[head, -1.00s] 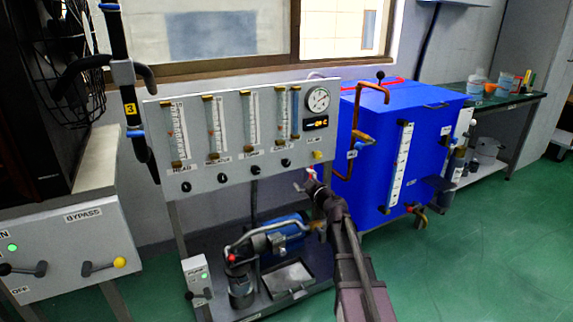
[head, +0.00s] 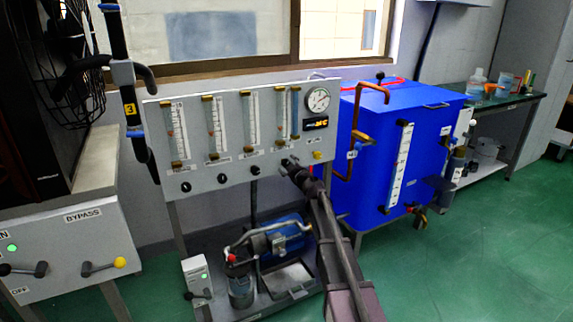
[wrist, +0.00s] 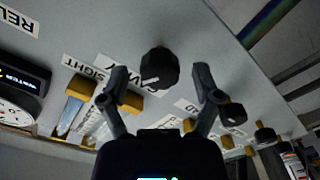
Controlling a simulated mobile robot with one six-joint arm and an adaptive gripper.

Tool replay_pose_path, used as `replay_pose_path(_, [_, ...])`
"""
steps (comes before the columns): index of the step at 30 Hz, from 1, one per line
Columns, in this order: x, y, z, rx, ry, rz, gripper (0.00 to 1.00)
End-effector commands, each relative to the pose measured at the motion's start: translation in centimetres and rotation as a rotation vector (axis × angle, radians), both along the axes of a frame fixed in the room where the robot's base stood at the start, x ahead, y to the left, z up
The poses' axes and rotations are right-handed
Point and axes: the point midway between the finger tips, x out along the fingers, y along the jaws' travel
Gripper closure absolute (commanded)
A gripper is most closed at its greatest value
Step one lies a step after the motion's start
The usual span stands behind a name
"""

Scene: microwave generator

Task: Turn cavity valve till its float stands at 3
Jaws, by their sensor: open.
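The cavity valve is a black knob (wrist: 160,68) with a pale mark on its face, on the grey panel. In the wrist view it lies between and just beyond the fingertips of my gripper (wrist: 161,82). My gripper is open, one finger on each side, and no grip on the knob shows. A label that seems to read CAVITY is beside it. In the head view my gripper (head: 289,164) is at the rightmost knob of the row and covers it. The cavity flow tube (head: 282,115) stands above; its float is too small to read against the scale.
More black knobs (wrist: 232,113) follow along the row, under other flow tubes (head: 215,128). A yellow part (head: 317,155) is right of my gripper, below a dial gauge (head: 318,99). A blue cabinet (head: 365,120) with copper pipe (head: 356,125) stands close at the right.

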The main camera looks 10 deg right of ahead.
Motion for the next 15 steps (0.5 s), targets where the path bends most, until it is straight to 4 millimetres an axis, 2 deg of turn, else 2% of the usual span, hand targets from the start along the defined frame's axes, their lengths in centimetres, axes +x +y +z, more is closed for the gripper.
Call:
replay_pose_path(5, [1.09, 0.31, 0.0, 0.0, 0.0, 0.0, 0.19])
replay_pose_path(15, [1.19, 0.39, 0.0, 0.0, 0.0, 0.0, 0.19])
